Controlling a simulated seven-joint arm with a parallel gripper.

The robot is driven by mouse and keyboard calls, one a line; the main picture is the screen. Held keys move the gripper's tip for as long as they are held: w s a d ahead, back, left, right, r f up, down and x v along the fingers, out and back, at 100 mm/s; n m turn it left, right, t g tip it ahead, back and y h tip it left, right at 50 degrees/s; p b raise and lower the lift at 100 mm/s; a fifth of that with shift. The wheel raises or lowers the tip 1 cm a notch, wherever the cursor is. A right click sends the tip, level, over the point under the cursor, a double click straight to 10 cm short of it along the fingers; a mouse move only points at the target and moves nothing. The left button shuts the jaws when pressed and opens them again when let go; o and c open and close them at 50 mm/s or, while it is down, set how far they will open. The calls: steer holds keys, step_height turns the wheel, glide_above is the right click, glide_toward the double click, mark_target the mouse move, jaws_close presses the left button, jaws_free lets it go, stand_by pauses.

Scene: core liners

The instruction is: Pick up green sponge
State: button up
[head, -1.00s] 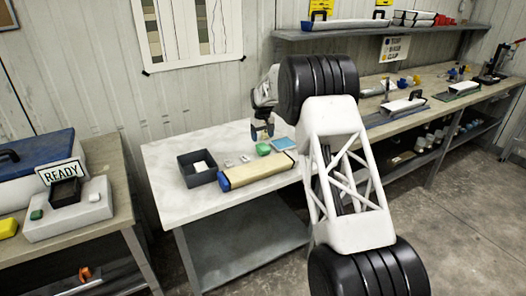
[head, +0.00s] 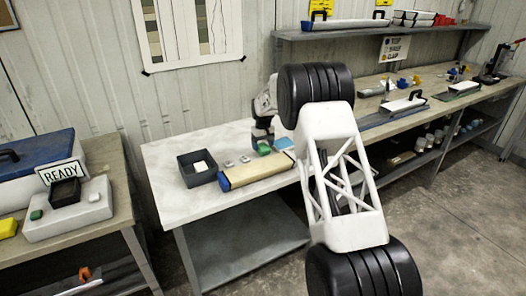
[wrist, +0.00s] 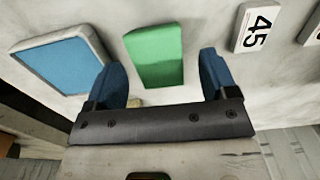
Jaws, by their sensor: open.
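The green sponge (wrist: 155,54) lies on the white table top, between and just beyond my gripper's two blue fingertips in the wrist view. In the head view the sponge (head: 264,148) is partly hidden by my gripper (head: 262,140), which is low over the table. My gripper (wrist: 165,75) is open in the wrist view, with nothing held. The wrist view does not make clear how high the fingertips are above the table.
A blue pad with a pale rim (wrist: 62,62) lies close by the left finger. A white "45" tag (wrist: 257,27) lies right of the right finger.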

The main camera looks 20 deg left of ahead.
mark_target(263, 146)
steer(key=shift+f, duration=1.4)
steer(key=c, duration=1)
steer(key=shift+r, duration=0.1)
steer(key=shift+r, duration=4.95)
